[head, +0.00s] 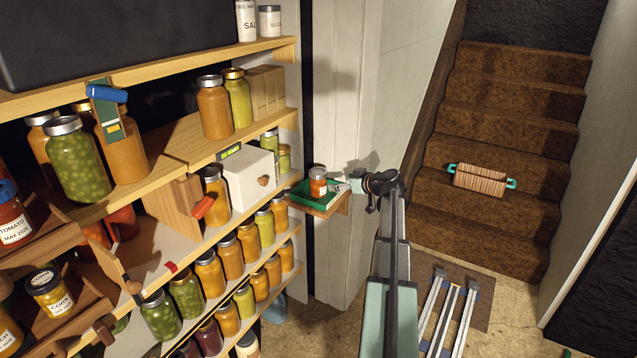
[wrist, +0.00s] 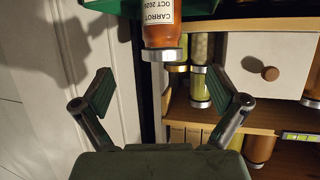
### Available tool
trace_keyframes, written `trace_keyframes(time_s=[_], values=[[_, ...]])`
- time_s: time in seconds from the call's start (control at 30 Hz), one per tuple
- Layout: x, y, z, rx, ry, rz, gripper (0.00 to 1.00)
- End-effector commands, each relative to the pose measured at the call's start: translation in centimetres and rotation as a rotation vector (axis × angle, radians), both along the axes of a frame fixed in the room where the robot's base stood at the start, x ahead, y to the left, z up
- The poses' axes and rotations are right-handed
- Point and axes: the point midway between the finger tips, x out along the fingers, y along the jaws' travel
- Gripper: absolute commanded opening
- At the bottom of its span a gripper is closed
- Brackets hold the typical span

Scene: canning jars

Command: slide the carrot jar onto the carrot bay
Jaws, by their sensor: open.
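The carrot jar (head: 318,186) is orange with a metal lid and a white label. It stands upright on a green tray (head: 300,194) on a small wooden ledge. In the wrist view the jar (wrist: 163,38) appears upside down, and its label reads CARROT OCT 2025. My gripper (head: 346,185) is just right of the jar in the head view. In the wrist view my gripper (wrist: 161,82) is open and empty, with the jar beyond its fingertips, roughly centred between them. No bay marked for carrots can be read in either view.
Shelves of filled jars (head: 230,256) run along the left. A white drawer box (head: 250,180) with a wooden knob sits close to the ledge. A tomato jar (head: 14,222) and a corn jar (head: 50,292) stand at far left. Stairs (head: 490,150) rise on the right.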

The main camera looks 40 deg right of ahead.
Motion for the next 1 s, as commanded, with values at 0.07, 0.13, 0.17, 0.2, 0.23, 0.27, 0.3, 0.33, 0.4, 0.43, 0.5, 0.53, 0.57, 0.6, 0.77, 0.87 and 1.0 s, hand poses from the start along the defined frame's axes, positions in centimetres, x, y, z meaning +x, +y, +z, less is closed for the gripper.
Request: trace_keyframes(time_s=[0.07, 0.13, 0.17, 0.2, 0.23, 0.27, 0.3, 0.33, 0.4, 0.43, 0.5, 0.53, 0.57, 0.6, 0.77, 0.87, 1.0], values=[[1.8, 0.0, -0.4, 0.002, 0.001, 0.002, 0.97], [3.1, 0.2, -1.0, 0.002, 0.001, 0.002, 0.97], [3.6, 0.2, -1.3, 0.002, 0.002, 0.002, 0.97], [4.3, 0.2, -1.5, 0.003, 0.001, 0.001, 0.97], [4.8, 0.3, -1.7, 0.003, 0.001, 0.001, 0.97], [5.2, 0.4, -1.9, 0.003, 0.001, 0.001, 0.97], [5.7, 0.4, -2.1, 0.003, 0.001, 0.001, 0.97], [6.1, 0.4, -2.3, 0.003, 0.001, 0.001, 0.97], [6.7, 0.5, -2.7, 0.002, 0.001, -0.001, 0.97], [6.8, 0.5, -2.8, 0.002, 0.001, -0.001, 0.97], [7.1, 0.6, -2.9, 0.002, 0.001, -0.001, 0.97], [7.2, 0.6, -3.0, 0.002, 0.001, -0.001, 0.97], [7.3, 0.6, -3.0, 0.002, 0.001, -0.001, 0.97], [7.4, 0.6, -3.0, 0.002, 0.001, -0.001, 0.97], [8.6, 0.9, -3.3, 0.001, 0.001, 0.001, 0.97], [9.9, 1.0, -3.8, 0.002, 0.002, 0.001, 0.97], [11.6, 1.2, -4.5, 0.002, 0.001, 0.000, 0.97]])
